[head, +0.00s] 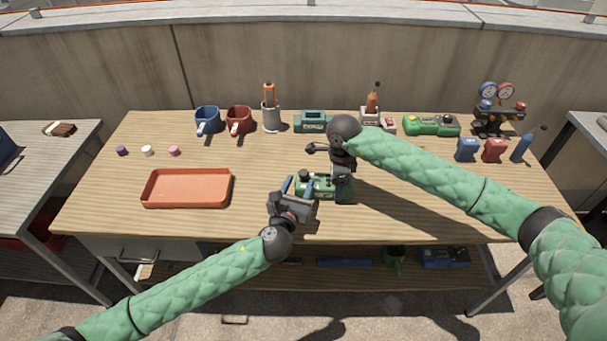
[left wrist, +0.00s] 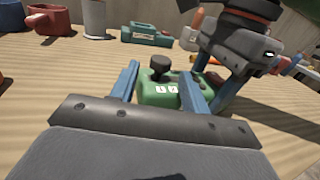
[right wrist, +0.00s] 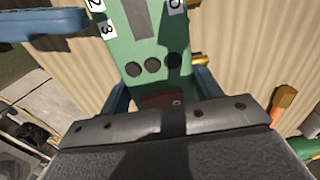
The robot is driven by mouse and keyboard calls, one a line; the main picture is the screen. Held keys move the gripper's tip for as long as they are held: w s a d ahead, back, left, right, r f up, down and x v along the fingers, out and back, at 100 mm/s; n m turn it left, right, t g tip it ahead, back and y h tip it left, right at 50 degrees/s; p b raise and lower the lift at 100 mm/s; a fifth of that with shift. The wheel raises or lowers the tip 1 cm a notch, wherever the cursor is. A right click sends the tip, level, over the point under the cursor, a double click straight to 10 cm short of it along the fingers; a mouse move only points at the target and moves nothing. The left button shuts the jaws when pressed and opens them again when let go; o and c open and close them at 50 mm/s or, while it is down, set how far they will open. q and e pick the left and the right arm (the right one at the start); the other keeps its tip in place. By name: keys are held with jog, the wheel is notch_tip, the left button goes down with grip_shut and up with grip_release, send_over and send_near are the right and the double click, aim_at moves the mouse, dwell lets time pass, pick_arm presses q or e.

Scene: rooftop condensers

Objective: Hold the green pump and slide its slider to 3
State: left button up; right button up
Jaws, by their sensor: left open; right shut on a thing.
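The green pump (head: 325,181) stands on the table near its front middle. The right wrist view shows the pump's top (right wrist: 150,48) with labels 2 and 3 and a dark slot. My right gripper (head: 343,180) is shut on the pump's right end. My left gripper (head: 287,187) is open and empty, its fingers pointing at the pump's left end and knob. Whether the left fingers touch anything, I cannot tell.
An orange tray (head: 187,203) lies to the left. Blue (head: 207,119) and red (head: 240,121) mugs, a teal device (head: 311,122) and another green device (head: 432,125) stand along the back. A gauge set (head: 498,110) is at the back right. The front right of the table is clear.

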aim_at(302, 178)
pick_arm(q)
jog(key=shift+x, duration=2.3)
